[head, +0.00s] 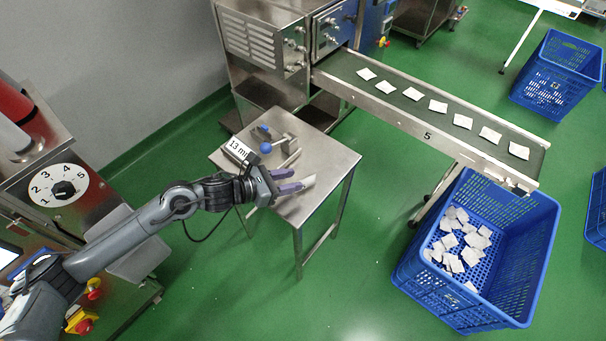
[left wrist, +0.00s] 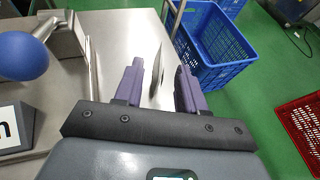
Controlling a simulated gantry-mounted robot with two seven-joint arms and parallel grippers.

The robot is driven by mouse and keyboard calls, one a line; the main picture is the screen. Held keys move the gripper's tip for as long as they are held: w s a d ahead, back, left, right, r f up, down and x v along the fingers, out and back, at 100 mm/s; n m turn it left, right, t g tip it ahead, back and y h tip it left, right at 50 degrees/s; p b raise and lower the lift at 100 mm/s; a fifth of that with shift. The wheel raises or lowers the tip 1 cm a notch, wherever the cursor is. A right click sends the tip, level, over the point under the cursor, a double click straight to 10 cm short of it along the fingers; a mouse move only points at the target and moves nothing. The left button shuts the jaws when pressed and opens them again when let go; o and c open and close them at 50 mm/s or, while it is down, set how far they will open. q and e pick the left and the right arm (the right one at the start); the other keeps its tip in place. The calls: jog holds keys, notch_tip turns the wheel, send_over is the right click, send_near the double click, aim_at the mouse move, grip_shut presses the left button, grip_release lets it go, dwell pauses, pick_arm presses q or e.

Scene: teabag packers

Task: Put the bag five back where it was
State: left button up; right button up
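My left gripper (head: 290,183) is over the small steel table (head: 325,160), its purple fingers apart. A thin whitish bag (head: 308,181) shows just beyond the fingertips. In the left wrist view the bag (left wrist: 157,70) appears nearly edge-on between the spread fingers of my left gripper (left wrist: 160,82), with a gap on the right side; whether it touches the left finger or the table is unclear. A row of white bags (head: 438,105) lies on the conveyor (head: 470,130) marked 5. My right gripper is not in view.
A blue ball (head: 266,148), a "13 ml" sign (head: 240,150) and a metal holder (head: 285,150) stand on the table. A blue crate (head: 530,255) with loose bags stands below the conveyor end.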

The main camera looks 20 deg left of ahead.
pick_arm(q)
jog(key=v, duration=0.4)
jog(key=shift+s+a+r+p, duration=0.15)
jog(key=shift+s+p, duration=0.1)
jog(key=shift+p, duration=0.1)
jog(key=s+d+f+n+y, duration=0.1)
jog(key=n, duration=0.3)
jog(key=s+d+f+n+t+y, duration=0.1)
jog(key=n, duration=0.3)
jog(key=s+d+f+n+y, duration=0.1)
jog(key=d+n, duration=0.1)
jog(key=n, duration=0.3)
jog(key=shift+s+d+f, duration=0.1)
jog(key=shift+s, duration=0.15)
jog(key=s+a+f+n+g+y, duration=0.1)
jog(key=s+f+n+g+y, duration=0.1)
jog(key=s+n, duration=0.8)
jog(key=s+a+f+n+g+y, duration=0.2)
jog(key=s+n, duration=0.9)
jog(key=n, duration=0.8)
notch_tip(320, 180, down, 2)
jog(key=g+y, duration=0.1)
jog(key=g, duration=0.2)
jog(key=shift+g+y, duration=0.3)
jog(key=shift+r, duration=0.1)
